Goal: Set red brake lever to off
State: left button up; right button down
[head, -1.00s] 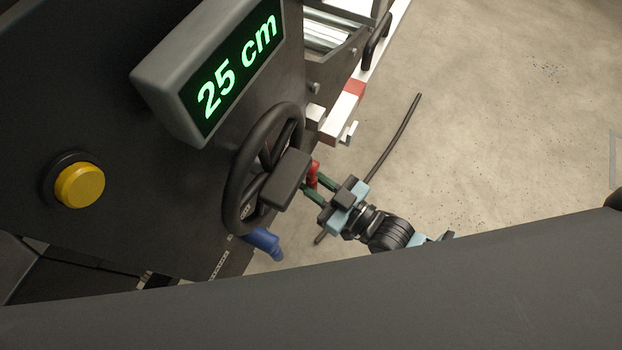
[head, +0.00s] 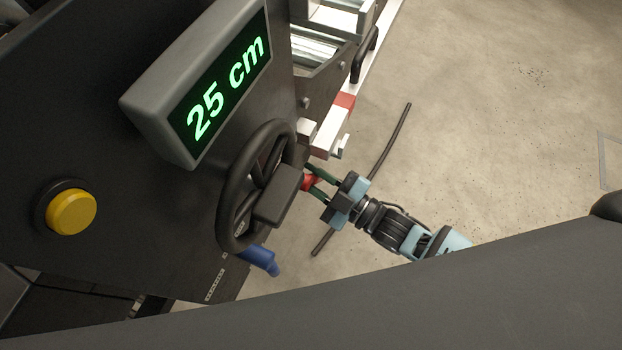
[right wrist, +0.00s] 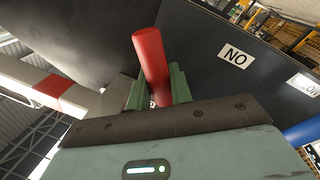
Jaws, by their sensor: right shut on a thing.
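The red brake lever (head: 309,182) sticks out beside the steering wheel hub in the head view, partly hidden by the hub and my fingers. My right gripper (head: 317,182) has its green fingers on either side of the lever and is shut on it. In the right wrist view, the red lever (right wrist: 151,62) rises between the fingers of my right gripper (right wrist: 158,88). A white label (right wrist: 235,55) reading "NO" as pictured is on the dark panel to the right. Another label (right wrist: 304,84) is cut off at the edge. My left gripper is not in view.
A black steering wheel (head: 250,185), a blue handle (head: 260,259), a yellow button (head: 71,212) and a display (head: 218,85) reading 25 cm are on the dark machine. A dark rod (head: 391,138) runs behind my right gripper. Concrete floor (head: 500,130) is clear to the right.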

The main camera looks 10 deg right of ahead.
jog(key=shift+r, duration=0.1)
dwell(0.4)
jog(key=c, duration=1.3)
grip_release()
jog(key=shift+d, duration=0.15)
jog(key=shift+p+v, duration=0.45)
jog(key=shift+v, duration=3.35)
